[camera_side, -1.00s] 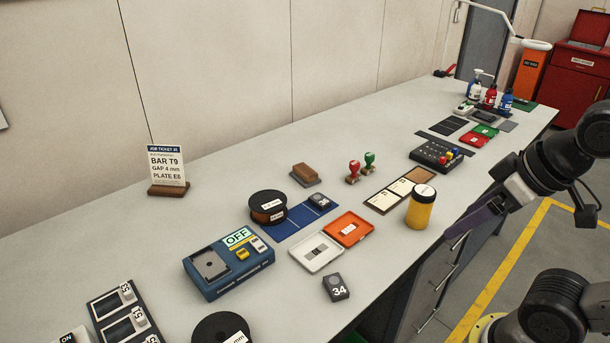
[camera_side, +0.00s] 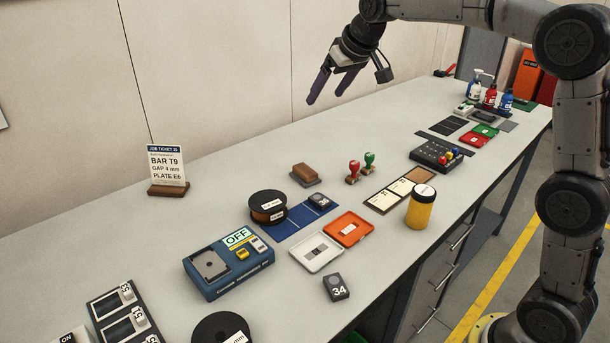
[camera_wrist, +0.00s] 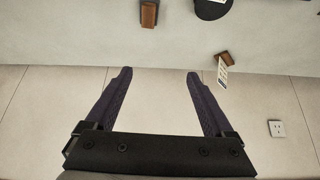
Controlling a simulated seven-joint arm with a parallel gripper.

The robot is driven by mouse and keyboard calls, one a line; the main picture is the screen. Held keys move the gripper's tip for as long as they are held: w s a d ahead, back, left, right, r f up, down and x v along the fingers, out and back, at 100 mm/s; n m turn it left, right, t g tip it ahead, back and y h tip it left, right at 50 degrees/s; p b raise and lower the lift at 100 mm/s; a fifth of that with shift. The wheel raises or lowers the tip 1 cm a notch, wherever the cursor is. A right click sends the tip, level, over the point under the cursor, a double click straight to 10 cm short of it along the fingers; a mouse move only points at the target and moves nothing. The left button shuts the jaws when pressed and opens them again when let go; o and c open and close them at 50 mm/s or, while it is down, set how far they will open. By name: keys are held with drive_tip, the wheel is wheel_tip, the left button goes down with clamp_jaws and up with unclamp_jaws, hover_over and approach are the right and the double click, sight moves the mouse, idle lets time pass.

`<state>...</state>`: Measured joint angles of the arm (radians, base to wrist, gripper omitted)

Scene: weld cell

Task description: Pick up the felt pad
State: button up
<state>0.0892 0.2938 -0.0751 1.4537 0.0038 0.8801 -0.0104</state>
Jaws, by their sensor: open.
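A brown block on a grey base (camera_side: 304,172), likely the felt pad, lies on the bench behind the black spool. It also shows at the top of the wrist view (camera_wrist: 148,14), its brown face toward the wall side. My gripper (camera_side: 324,101) is open and empty, high above the back of the bench near the wall, apart from the block. In the wrist view the two purple fingers of my gripper (camera_wrist: 159,73) are spread with only wall between them.
A job ticket stand (camera_side: 168,170) stands near the wall. A black spool (camera_side: 268,206) sits in front of the block. Red and green stamps (camera_side: 353,172) stand to its right. A blue OFF device (camera_side: 228,266) and a yellow jar (camera_side: 420,207) are nearer the front edge. Bench around the block is clear.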

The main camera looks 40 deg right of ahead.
drive_tip(key=w+d+f+g, duration=0.1)
drive_tip(key=w+d+f, duration=0.2)
drive_tip(key=w+f, duration=0.55)
drive_tip(key=g, duration=0.1)
approach(305, 169)
drive_tip(key=shift+w+a+f, duration=0.15)
drive_tip(key=shift+w+f, duration=0.2)
drive_tip(key=shift+f, duration=0.25)
drive_tip(key=shift+w+a+f, duration=0.15)
drive_tip(key=shift+w+f, duration=0.2)
drive_tip(key=shift+f, duration=0.25)
drive_tip(key=shift+m, duration=0.3)
drive_tip(key=shift+d+x, duration=0.2)
drive_tip(key=shift+x, duration=1.25)
drive_tip(key=shift+d+x, duration=0.15)
drive_tip(key=shift+x, duration=1.3)
drive_tip(key=shift+s, duration=0.15)
clamp_jaws()
